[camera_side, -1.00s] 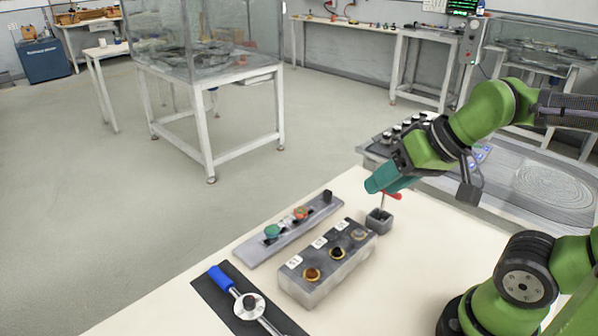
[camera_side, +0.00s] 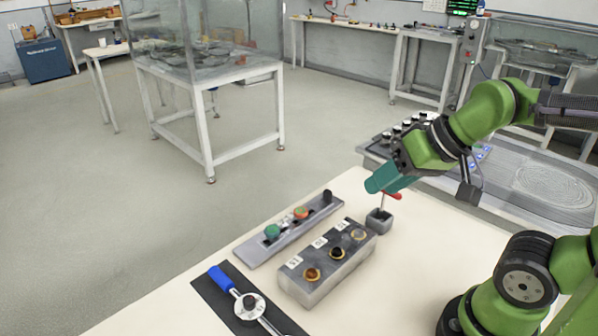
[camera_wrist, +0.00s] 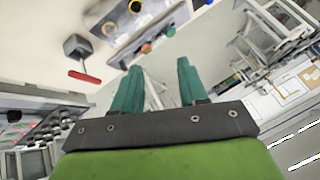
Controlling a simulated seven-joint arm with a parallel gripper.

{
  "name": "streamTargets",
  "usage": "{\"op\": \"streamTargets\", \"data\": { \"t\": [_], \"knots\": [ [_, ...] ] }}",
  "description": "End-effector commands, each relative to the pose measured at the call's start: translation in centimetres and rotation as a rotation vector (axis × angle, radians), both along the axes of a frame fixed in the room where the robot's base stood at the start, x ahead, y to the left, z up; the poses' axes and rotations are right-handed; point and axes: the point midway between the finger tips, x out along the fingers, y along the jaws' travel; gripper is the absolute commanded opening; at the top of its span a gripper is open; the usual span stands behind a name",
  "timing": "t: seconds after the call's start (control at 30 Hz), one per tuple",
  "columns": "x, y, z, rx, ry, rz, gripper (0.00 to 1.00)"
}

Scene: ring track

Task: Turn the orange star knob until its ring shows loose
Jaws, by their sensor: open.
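The orange star knob (camera_side: 301,212) sits in the middle of a grey rail (camera_side: 268,241), between a green knob (camera_side: 272,231) and a black knob (camera_side: 327,196). Its ring is too small to read. In the wrist view the orange knob (camera_wrist: 146,48) is small, near the top. My gripper (camera_side: 371,187) is at the table's back right, above a red-handled tool, right of the knob and apart from it. In the wrist view the two teal fingers of my gripper (camera_wrist: 155,80) stand wide apart with nothing between them.
A grey block (camera_side: 325,268) with several ringed sockets stands in front of the rail. A dark mat (camera_side: 222,297) holds a blue-handled tool. The red-handled tool (camera_side: 391,195) stands in a small grey holder (camera_side: 379,220).

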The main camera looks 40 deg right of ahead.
Motion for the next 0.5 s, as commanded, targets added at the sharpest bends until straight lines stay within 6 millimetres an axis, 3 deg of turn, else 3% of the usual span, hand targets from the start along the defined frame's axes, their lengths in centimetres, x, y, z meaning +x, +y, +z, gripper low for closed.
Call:
{"op": "streamTargets", "data": {
  "t": [0.07,0.2,0.27,0.37,0.5],
  "knots": [
    [0.0,0.0,0.0,0.000,0.000,0.000,0.43],
    [0.1,0.0,-0.5,0.000,0.022,-0.002,0.62],
    [0.5,-0.1,-1.2,0.000,0.054,-0.003,0.65],
    [2.3,-0.3,-1.5,-0.011,0.109,-0.004,0.65],
    [6.5,-0.8,-1.5,-0.003,0.229,-0.063,0.65]
  ]
}}
